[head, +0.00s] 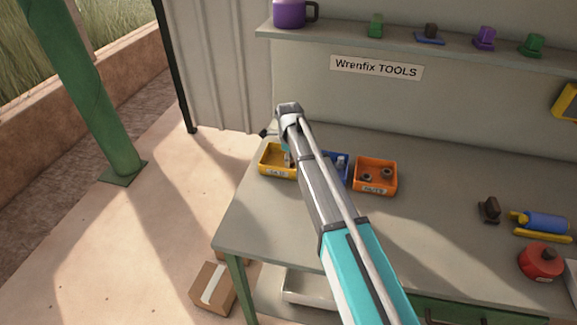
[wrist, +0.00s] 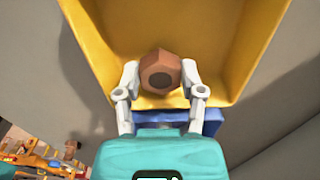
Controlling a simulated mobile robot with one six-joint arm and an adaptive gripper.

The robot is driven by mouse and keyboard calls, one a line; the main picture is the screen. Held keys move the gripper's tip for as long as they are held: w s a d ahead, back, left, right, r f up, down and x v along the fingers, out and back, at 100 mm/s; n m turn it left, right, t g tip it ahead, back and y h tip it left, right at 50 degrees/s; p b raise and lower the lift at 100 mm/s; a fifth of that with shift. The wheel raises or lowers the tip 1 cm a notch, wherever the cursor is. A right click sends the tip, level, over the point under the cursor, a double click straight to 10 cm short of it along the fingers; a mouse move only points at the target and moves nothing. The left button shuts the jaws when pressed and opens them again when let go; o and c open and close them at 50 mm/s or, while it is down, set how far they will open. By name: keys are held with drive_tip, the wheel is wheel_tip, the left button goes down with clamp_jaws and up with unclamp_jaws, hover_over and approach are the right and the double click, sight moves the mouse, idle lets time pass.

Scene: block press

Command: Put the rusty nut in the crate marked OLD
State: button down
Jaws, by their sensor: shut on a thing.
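The rusty nut (wrist: 161,73) is a brown hex nut between my fingertips in the wrist view. My gripper (wrist: 160,82) is shut on it, over or inside the yellow crate (wrist: 108,50); I cannot tell whether the nut touches the crate floor. In the head view the yellow crate (head: 267,161) stands at the left end of the bench, with a pale label on its front that is partly hidden and too small to read surely. My gripper (head: 287,160) shows there only in part, behind my arm.
A blue crate (head: 343,172) stands right beside the yellow one, partly behind my arm. An orange crate (head: 375,190) with several nuts stands further right. A dark block (head: 489,209), a blue-and-yellow tool (head: 545,222) and a red pot (head: 541,261) sit on the bench (head: 440,185).

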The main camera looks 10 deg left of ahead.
drive_tip(key=shift+f+b, duration=0.45)
drive_tip(key=shift+f, duration=0.35)
drive_tip(key=shift+f, duration=0.15)
drive_tip(key=shift+c, duration=1)
unclamp_jaws()
drive_tip(key=shift+r, duration=0.2)
wheel_tip(320, 180, up, 12)
drive_tip(key=p, duration=1.2)
drive_tip(key=shift+d, duration=0.1)
